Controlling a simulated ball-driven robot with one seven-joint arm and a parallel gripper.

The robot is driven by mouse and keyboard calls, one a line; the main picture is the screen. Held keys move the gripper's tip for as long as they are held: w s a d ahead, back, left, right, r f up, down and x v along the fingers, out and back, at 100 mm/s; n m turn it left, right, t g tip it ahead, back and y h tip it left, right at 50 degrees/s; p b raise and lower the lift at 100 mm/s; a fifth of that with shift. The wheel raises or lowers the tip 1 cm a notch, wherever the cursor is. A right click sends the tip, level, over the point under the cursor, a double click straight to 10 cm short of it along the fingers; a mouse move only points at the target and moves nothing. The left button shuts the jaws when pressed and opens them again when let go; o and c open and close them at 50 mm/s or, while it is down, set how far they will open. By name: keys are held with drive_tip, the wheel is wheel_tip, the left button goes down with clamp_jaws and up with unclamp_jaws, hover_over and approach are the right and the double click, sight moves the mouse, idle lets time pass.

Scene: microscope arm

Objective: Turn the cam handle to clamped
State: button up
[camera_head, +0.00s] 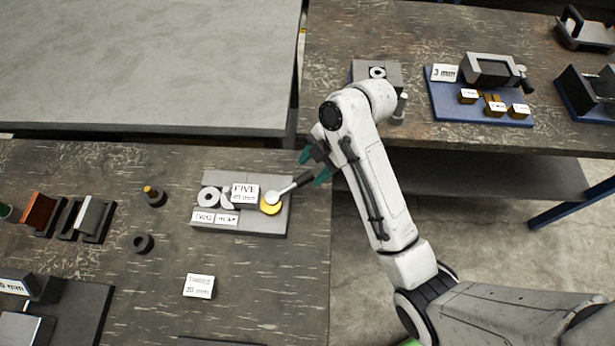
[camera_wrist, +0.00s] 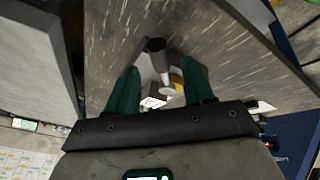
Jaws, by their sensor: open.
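The cam handle is a silver lever with a black grip (camera_head: 302,181) on a yellow round pivot (camera_head: 270,206). It points up and right from the right end of a grey fixture block (camera_head: 265,228). My gripper (camera_head: 314,166) is open, its teal fingers near the grip's outer end. In the wrist view my gripper (camera_wrist: 159,68) has a finger on each side of the handle line, and the black grip (camera_wrist: 156,47) shows between and beyond them. The yellow pivot (camera_wrist: 177,80) is partly hidden by the right finger. I cannot tell whether either finger touches the grip.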

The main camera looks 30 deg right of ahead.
sight(306, 177)
drive_tip(key=shift+x, duration=1.85)
drive_tip(key=shift+c, duration=0.2)
clamp_jaws()
